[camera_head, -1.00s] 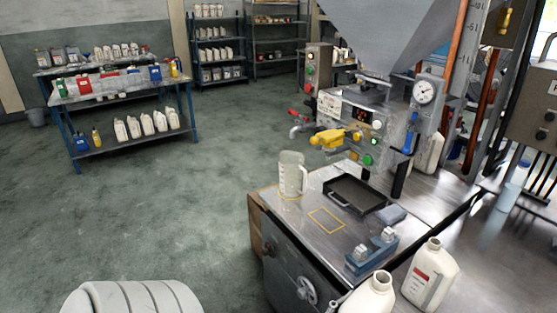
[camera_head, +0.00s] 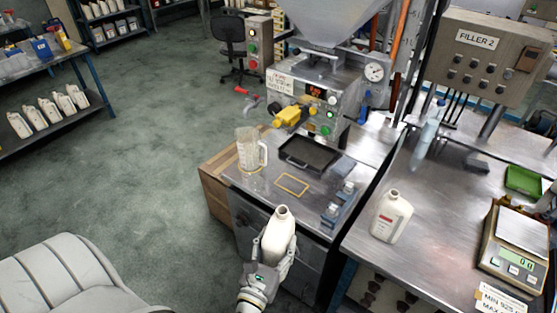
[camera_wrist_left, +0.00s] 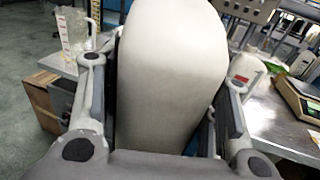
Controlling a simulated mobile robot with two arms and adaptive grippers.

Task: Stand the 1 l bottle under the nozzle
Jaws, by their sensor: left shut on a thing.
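My left gripper (camera_head: 274,258) is shut on a cream-white bottle (camera_head: 281,229). The bottle has an open mouth and leans slightly, in front of the filler's cabinet and short of its top in the picture. In the left wrist view the bottle (camera_wrist_left: 170,75) fills the middle between the fingers (camera_wrist_left: 160,120). The filling machine has a yellow valve part (camera_head: 293,116) above its metal top; the nozzle opening itself is hard to make out. A black tray (camera_head: 308,155) and a yellow outlined rectangle (camera_head: 292,184) are on that top. My right gripper is not in view.
A clear measuring jug (camera_head: 249,152) stands left of the tray. A blue-grey fixture (camera_head: 339,205) is at the top's right edge. Another white bottle (camera_head: 390,217) with a red label stands on the right bench, near a scale (camera_head: 518,250) reading 0.0. The yellow rectangle is bare.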

